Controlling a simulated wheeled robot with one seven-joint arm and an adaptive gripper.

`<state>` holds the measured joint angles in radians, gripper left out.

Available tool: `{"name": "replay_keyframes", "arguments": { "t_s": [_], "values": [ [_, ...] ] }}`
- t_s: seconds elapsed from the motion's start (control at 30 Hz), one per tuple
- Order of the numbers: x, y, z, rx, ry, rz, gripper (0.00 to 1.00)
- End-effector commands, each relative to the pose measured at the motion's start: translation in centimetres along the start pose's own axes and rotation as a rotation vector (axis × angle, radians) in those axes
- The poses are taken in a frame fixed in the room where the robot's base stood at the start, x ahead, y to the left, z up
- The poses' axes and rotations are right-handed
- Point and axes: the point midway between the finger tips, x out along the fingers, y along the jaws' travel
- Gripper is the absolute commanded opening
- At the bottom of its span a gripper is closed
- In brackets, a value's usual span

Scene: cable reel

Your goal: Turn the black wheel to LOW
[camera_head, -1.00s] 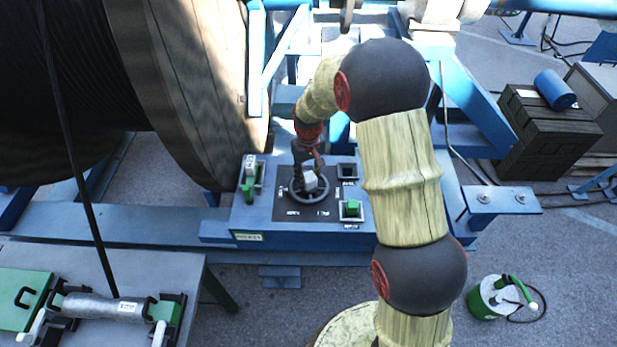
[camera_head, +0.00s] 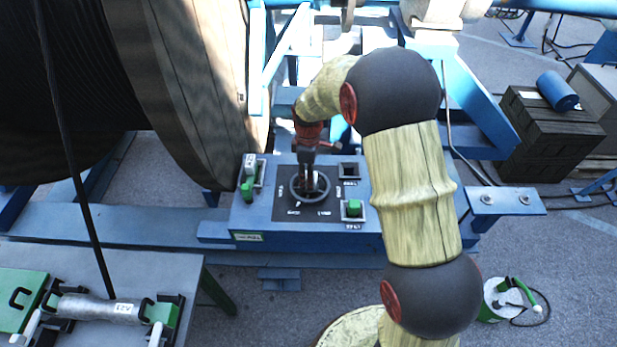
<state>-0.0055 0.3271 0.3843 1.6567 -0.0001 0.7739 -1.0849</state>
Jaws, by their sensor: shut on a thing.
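The black wheel (camera_head: 325,189) lies flat on a dark square plate on the blue control box (camera_head: 260,215), in the middle of the head view. My gripper (camera_head: 308,186) points down over the wheel's middle and is shut on it. The fingers hide the hub, so I cannot tell exactly which part they hold. The labels on the plate around the wheel are too small to read, and I cannot tell which one the wheel points at.
A green-handled switch (camera_head: 248,188) stands left of the wheel, and a green button (camera_head: 353,208) sits to its right. A large wooden cable reel (camera_head: 195,90) rises close on the left. A grey table (camera_head: 170,265) is at lower left.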

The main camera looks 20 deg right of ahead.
Motion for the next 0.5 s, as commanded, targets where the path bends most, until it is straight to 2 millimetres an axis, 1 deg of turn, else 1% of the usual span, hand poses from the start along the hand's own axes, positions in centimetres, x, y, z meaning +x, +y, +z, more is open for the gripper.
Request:
{"name": "replay_keyframes", "arguments": {
  "t_s": [0.5],
  "values": [
    [-0.04,-0.11,0.0,-0.49,0.001,0.002,0.0]
  ]
}}
